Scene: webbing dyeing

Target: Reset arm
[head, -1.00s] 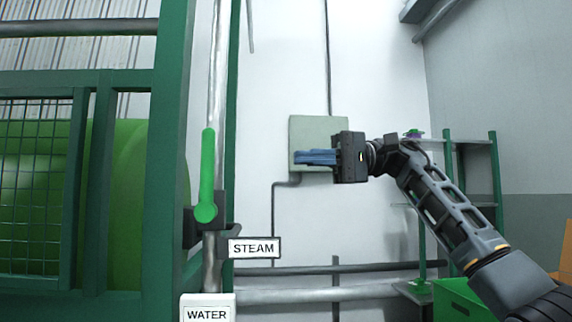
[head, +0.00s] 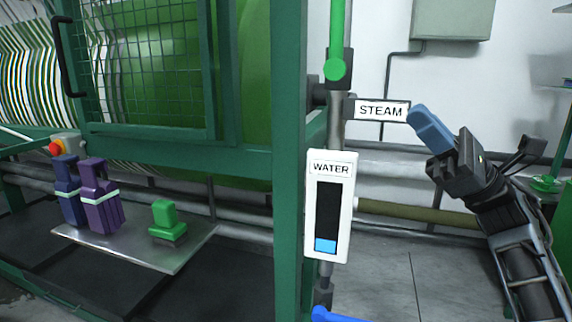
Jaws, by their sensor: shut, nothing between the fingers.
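My gripper (head: 432,130) is at the right of the head view, with its blue fingers together and nothing held. It points up and to the left, and its fingertips are just right of the STEAM sign (head: 382,111) in the picture. I cannot tell whether they touch it. My arm comes up from the lower right corner. The green valve handle (head: 337,40) stands upright on the pipe above the WATER gauge (head: 329,205). The gauge shows a low blue level.
A green machine with a mesh door (head: 150,65) fills the left. A metal shelf (head: 140,245) holds purple and dark blue bottles (head: 98,195) and a green brush (head: 167,222). A blue handle (head: 335,315) shows at the bottom edge. A grey box (head: 452,18) hangs on the wall.

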